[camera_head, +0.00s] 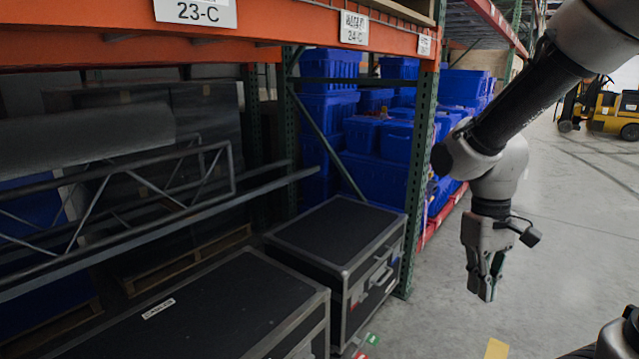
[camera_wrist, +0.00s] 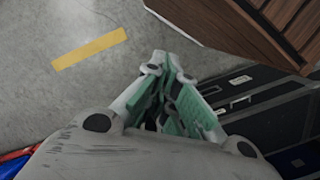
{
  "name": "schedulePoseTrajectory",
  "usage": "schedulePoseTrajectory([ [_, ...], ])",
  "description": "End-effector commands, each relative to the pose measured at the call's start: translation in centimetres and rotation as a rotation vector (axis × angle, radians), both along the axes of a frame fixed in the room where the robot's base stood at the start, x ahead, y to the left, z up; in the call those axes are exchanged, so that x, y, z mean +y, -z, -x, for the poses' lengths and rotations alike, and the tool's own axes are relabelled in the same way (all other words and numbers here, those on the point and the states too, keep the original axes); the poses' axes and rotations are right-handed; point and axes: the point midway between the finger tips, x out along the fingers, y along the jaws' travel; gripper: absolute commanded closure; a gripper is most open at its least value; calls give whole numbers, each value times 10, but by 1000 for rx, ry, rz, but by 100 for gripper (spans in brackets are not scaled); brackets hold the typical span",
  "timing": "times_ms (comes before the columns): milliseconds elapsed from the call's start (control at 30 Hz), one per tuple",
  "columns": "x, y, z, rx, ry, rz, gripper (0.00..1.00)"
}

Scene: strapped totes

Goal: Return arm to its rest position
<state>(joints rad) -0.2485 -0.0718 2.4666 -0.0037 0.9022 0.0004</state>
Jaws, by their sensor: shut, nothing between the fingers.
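My gripper (camera_head: 484,283) hangs fingers-down at the right of the head view, in front of the rack and over the bare concrete floor. It is shut and empty. In the wrist view its green-padded fingers (camera_wrist: 166,68) come together at the tips with nothing between them. My arm reaches down to it from the upper right corner of the head view.
Black cases (camera_head: 340,237) stand on the floor at the rack's base, left of my gripper. Blue totes (camera_head: 375,180) fill the bay behind a green upright (camera_head: 420,180). A yellow forklift (camera_head: 605,110) stands far right. Yellow tape (camera_head: 496,349) marks open floor.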

Motion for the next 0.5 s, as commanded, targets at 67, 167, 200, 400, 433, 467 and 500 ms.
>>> schedulePoseTrajectory([
  [67, -14, -28, 17, -64, 44, -17, 100],
  [167, -28, -55, 35, -157, 93, -36, 100],
  [200, -33, -65, 40, -205, 113, -44, 100],
  [400, -52, -107, 59, -424, 192, -70, 100],
  [433, -55, -112, 60, -450, 201, -72, 100],
  [467, -56, -116, 62, -471, 209, -73, 100],
  [500, -58, -121, 64, -495, 219, -74, 100],
])
